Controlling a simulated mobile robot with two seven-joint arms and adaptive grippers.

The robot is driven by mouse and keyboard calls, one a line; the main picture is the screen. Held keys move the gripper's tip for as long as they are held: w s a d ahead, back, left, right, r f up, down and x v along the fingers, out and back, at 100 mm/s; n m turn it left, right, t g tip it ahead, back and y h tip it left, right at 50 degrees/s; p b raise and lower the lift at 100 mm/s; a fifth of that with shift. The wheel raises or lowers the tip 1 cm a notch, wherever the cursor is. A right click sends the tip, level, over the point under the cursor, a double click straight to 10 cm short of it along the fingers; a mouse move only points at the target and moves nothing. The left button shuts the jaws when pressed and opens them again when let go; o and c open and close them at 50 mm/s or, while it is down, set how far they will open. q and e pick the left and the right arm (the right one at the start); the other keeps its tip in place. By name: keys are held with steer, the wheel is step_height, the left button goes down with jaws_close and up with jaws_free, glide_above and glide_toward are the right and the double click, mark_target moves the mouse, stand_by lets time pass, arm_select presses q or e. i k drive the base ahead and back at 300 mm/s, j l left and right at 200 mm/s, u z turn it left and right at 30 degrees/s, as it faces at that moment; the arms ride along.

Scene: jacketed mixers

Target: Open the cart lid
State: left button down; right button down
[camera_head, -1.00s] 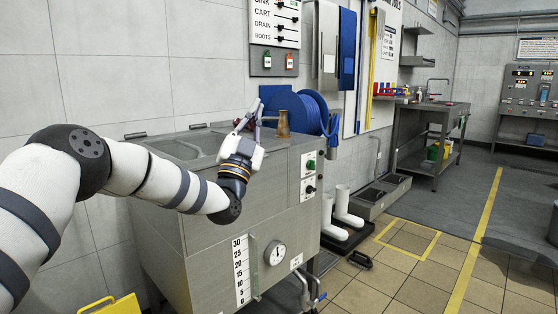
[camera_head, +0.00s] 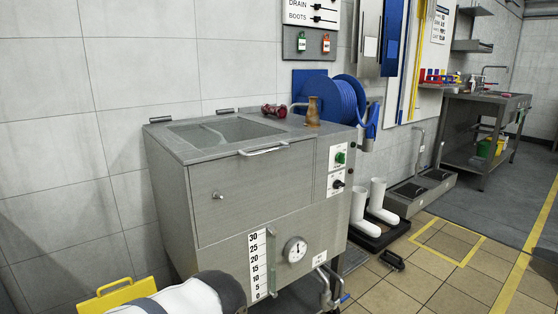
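The steel jacketed cart (camera_head: 205,225) stands against the tiled wall. Its lid (camera_head: 185,145) lies flat on top, with a window-like panel (camera_head: 225,130) set in it. A bar handle (camera_head: 263,149) runs along the lid's front edge, and nothing holds it. Two hinge-like bars (camera_head: 225,111) show at the back edge. My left arm enters at the bottom, low in front of the cart, and its gripper is outside the picture. My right gripper is not in view.
A brown bottle-shaped object (camera_head: 313,112) and a red object (camera_head: 274,110) are at the top's right rear. A blue hose reel (camera_head: 343,102) is behind them. White boots (camera_head: 376,196) stand right of the cart. A yellow item (camera_head: 112,296) is at lower left.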

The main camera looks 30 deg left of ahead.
mark_target(186, 153)
steer(key=i+l+u, duration=1.1)
steer(key=l, duration=0.25)
steer(key=i+l+u, duration=0.2)
steer(key=l, duration=0.15)
steer(key=l+u, duration=0.25)
steer(key=l, duration=0.15)
steer(key=i+l+u, duration=0.2)
steer(key=l, duration=0.2)
